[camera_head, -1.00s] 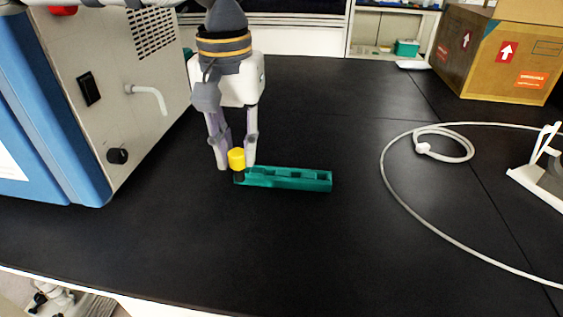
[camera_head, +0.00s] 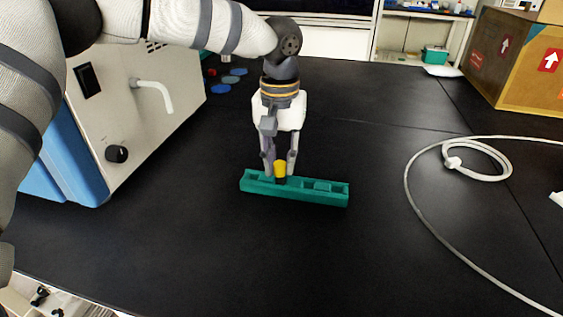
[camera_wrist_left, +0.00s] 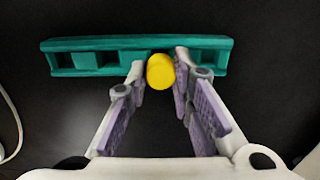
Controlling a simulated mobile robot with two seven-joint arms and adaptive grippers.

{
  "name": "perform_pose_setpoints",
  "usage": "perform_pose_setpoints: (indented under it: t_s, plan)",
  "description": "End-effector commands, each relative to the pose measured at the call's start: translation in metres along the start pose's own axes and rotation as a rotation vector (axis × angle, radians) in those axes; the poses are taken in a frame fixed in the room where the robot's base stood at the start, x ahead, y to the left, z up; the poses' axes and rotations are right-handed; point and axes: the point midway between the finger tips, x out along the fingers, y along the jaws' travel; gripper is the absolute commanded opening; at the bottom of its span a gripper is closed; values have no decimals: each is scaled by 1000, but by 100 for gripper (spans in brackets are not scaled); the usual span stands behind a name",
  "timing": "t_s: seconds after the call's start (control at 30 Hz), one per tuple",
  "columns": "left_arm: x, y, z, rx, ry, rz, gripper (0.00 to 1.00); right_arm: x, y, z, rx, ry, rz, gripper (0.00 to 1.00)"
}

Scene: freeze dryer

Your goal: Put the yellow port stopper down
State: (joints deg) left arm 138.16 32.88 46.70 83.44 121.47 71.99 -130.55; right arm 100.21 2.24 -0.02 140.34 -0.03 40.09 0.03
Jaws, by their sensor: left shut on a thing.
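The yellow port stopper (camera_head: 280,168), with a yellow cap and a dark lower part, is held upright between the fingertips of my left gripper (camera_head: 280,166). The left gripper is shut on it and points down. The stopper is at the green rack (camera_head: 320,198), left of its middle in the head view. In the left wrist view the yellow cap (camera_wrist_left: 160,72) overlaps the rack's edge (camera_wrist_left: 108,41). The stopper's lower end is partly hidden, so I cannot tell whether it is seated in a slot. My right gripper is not in view.
A blue and grey machine (camera_head: 120,110) with a white spout (camera_head: 157,92) stands at the left. A white hose (camera_head: 425,210) lies coiled at the right, and a cardboard box (camera_head: 510,65) is at the back right. The black bench in front of the rack is clear.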

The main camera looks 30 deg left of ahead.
Motion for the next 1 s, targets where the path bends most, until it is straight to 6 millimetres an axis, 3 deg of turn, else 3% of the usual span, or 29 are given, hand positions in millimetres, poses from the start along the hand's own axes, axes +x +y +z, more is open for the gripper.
perform_pose_setpoints:
  t_s: [0.33,0.37,0.43,0.47,0.77,0.87,1.0]
  plan:
    - [8,0,0,1,3,2,0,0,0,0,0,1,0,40]
    - [9,0,0,1,4,2,23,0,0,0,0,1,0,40]
    - [8,0,0,1,4,2,39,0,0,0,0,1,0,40]
    - [8,0,0,1,4,2,41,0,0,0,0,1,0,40]
    - [5,0,0,0,5,2,41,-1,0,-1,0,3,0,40]
    - [-10,1,-1,-1,7,4,41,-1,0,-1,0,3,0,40]
    - [-49,1,-1,-1,9,4,41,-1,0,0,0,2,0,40]
